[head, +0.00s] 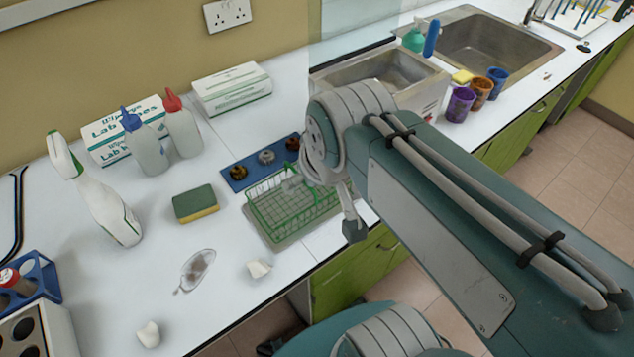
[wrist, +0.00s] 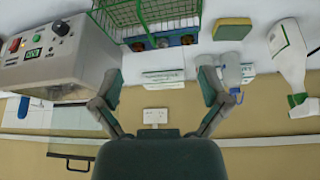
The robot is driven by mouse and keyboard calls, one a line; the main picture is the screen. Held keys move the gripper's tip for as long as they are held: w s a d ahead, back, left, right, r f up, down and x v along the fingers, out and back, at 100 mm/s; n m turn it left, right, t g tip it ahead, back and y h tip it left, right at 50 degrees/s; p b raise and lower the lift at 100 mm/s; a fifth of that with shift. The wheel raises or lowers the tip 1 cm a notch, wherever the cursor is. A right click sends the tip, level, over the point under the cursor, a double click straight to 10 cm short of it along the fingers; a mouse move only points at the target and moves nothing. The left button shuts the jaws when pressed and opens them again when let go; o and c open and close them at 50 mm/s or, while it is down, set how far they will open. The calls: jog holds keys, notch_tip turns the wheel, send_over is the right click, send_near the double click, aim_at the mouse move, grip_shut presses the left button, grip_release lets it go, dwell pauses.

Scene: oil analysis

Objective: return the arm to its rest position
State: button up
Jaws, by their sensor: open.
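My arm (head: 440,200) reaches in from the right in the head view, folded at its grey joint beside the green wire basket (head: 262,222). One finger of my gripper (head: 354,228) shows below that joint, near the counter's front edge; the rest is hidden behind the arm. In the wrist view my gripper (wrist: 161,78) has its two fingers spread wide with nothing between them. That view is upside down, with the wire basket (wrist: 150,12) at the top, apart from the fingers.
A grey machine with buttons (wrist: 58,55) is left of the fingers in the wrist view. On the counter stand a spray bottle (head: 107,205), a sponge (head: 195,204), wash bottles (head: 147,148) and a blue tray (head: 238,180). Cups (head: 459,104) stand near the sink (head: 480,45).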

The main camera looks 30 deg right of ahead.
jog(key=shift+s+f, duration=0.25)
jog(key=shift+s, duration=0.25)
jog(key=shift+s+f, duration=0.2)
jog(key=shift+s, duration=0.3)
dwell(0.7)
